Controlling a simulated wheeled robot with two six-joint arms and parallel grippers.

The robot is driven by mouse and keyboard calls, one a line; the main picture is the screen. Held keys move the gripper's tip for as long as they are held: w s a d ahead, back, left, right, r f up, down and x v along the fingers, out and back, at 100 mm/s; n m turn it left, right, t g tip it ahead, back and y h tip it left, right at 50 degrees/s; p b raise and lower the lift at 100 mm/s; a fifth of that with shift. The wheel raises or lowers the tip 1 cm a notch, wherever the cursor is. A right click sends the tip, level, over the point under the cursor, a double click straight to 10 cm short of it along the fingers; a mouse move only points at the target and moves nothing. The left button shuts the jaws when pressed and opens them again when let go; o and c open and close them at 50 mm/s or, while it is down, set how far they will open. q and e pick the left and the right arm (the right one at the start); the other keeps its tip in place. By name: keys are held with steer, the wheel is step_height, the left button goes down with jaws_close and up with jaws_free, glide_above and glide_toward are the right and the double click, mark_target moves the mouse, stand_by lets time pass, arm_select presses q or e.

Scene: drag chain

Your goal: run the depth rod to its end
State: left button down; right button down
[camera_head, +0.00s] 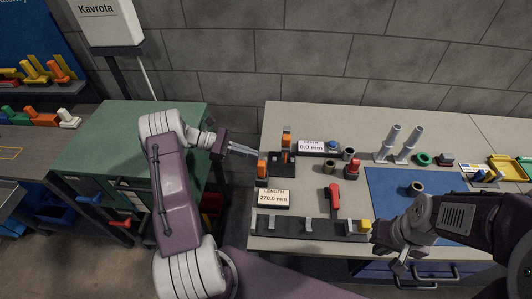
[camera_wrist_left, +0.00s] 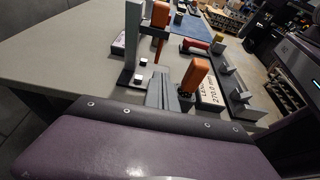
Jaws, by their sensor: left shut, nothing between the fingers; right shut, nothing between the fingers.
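My left gripper (camera_head: 256,153) is shut and empty at the left edge of the light table. Its tips are close to an orange block (camera_head: 262,164); I cannot tell whether they touch. In the left wrist view its fingers (camera_wrist_left: 164,92) point at the gauge, with the orange block (camera_wrist_left: 194,74) just right of them. The dark gauge stand (camera_head: 282,160) carries an upright orange piece (camera_head: 286,138). The depth display (camera_head: 311,146) reads 0.0 mm. I cannot pick out the depth rod for sure. My right gripper (camera_head: 398,266) is shut and empty at the table's front edge.
A length display (camera_head: 272,197) reads 270.0 mm. A dark rail (camera_head: 290,228) with upright tabs lies along the front. A red-handled tool (camera_head: 333,195), a red-topped part (camera_head: 353,168) and grey cylinders stand nearby. A blue mat (camera_head: 385,190) lies right. A green cabinet (camera_head: 105,150) stands left, across a gap.

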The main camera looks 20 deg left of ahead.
mark_target(286, 148)
arm_select(q)
steer(key=p+x, duration=0.2)
steer(key=x, duration=0.7)
step_height(286, 148, up, 3)
steer(key=shift+a+f+p, duration=0.1)
steer(key=shift+a+p, duration=0.1)
steer(key=shift+p, duration=0.55)
steer(key=shift+s+r, duration=0.1)
steer(key=shift+r, duration=0.45)
steer(key=shift+r+p, duration=0.2)
steer(key=shift+p, duration=0.1)
steer(key=r+p, duration=0.1)
steer(key=r, duration=0.2)
steer(key=r+p, duration=0.1)
steer(key=r, duration=0.1)
steer(key=shift+w+a+p, duration=0.1)
steer(key=shift+w+p, duration=0.15)
steer(key=shift+p, duration=0.05)
